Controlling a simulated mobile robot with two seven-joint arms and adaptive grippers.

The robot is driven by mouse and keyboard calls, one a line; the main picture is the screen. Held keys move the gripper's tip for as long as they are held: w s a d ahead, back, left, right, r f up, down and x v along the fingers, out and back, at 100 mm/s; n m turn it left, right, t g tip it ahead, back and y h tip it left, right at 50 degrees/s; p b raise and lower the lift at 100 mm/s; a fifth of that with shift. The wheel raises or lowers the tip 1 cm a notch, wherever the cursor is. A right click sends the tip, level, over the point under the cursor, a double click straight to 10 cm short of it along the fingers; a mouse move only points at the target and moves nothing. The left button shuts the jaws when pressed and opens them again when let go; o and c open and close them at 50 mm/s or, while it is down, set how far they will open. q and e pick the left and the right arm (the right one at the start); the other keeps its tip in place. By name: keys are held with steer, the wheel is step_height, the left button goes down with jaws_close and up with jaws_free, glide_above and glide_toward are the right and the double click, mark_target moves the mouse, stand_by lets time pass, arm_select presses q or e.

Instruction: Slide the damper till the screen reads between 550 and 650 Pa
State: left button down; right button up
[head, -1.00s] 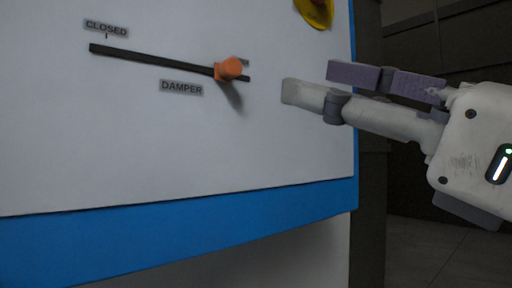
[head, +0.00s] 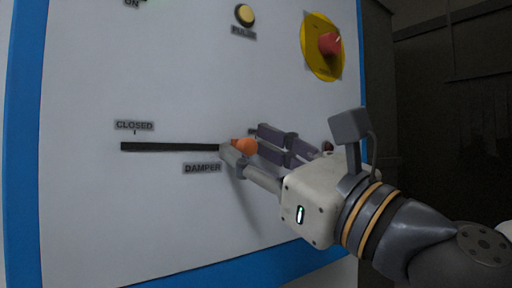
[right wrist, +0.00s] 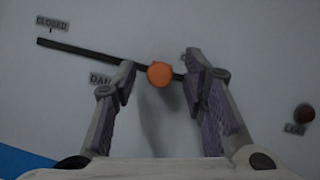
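The damper knob (head: 245,146) is orange and sits near the right end of a dark horizontal slot (head: 170,147) in the white panel. The slot's left end is marked CLOSED (head: 135,126), and a DAMPER label (head: 202,168) is below it. My right gripper (head: 243,143) is open with its fingers on either side of the knob. In the right wrist view the knob (right wrist: 160,74) shows between the fingertips, with a gap on each side. The slot's right end is hidden by the gripper. The screen and my left gripper are not in view.
Above the slot are a yellow button (head: 245,15) and a red knob (head: 330,43) on a yellow plate (head: 316,62). Another dark red knob (right wrist: 304,113) is at the right in the right wrist view. A blue frame (head: 25,130) edges the panel.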

jaws_close()
steer(key=shift+w+d, duration=0.25)
steer(key=shift+d, duration=0.15)
jaws_free()
steer(key=v, duration=0.7)
steer(key=shift+s+d, duration=0.15)
steer(key=shift+s, duration=0.05)
